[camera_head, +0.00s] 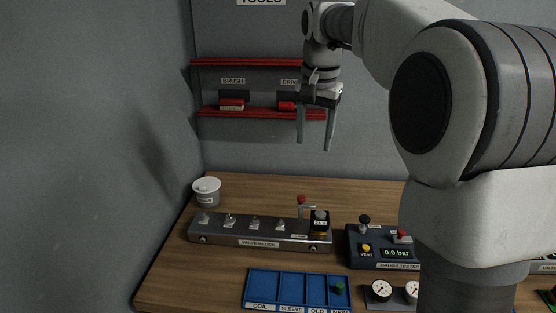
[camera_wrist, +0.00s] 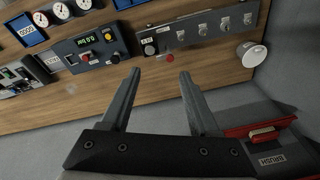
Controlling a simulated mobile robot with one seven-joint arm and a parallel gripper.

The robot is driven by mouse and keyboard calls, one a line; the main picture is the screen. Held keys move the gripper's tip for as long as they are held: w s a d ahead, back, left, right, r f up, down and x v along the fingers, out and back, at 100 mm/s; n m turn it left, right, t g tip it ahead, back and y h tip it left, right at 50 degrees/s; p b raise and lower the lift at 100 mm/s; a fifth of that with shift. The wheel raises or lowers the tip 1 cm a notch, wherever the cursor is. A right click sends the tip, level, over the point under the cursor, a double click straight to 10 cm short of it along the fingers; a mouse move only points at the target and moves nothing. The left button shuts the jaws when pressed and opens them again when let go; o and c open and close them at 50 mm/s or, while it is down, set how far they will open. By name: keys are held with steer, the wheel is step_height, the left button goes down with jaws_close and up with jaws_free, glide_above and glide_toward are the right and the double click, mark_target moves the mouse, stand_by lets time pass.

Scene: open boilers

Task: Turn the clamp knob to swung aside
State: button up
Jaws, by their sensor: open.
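The clamp knob (camera_head: 301,199) is a small red knob on a thin metal post with a short bar, near the right end of the grey valve block (camera_head: 258,243). The bar reaches right toward a dark coil-like part with a grey top (camera_head: 320,215). In the wrist view the red knob (camera_wrist: 173,52) shows at the lower edge of the block (camera_wrist: 205,27), just beyond my fingers. My gripper (camera_head: 315,146) is open and empty, pointing down, well above the knob. In the wrist view its two fingers (camera_wrist: 160,73) are spread apart.
A white cup (camera_head: 206,191) stands behind the block's left end. A gauge tester (camera_head: 385,254) stands to the right, and a blue divided tray (camera_head: 263,285) lies in front. A red shelf (camera_head: 250,111) with brushes is on the wall behind my gripper.

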steer(key=w+f+m+g+p, duration=0.1)
steer(key=w+f+m, duration=0.1)
steer(key=w, duration=0.5)
steer(key=m+g+p, duration=0.1)
steer(key=p, duration=0.1)
glide_above(301, 197)
step_height(301, 197, down, 4)
steer(key=shift+m, duration=0.3)
step_height(301, 197, down, 17)
steer(key=shift+f+b, duration=0.2)
steer(key=shift+b, duration=1)
jaws_close()
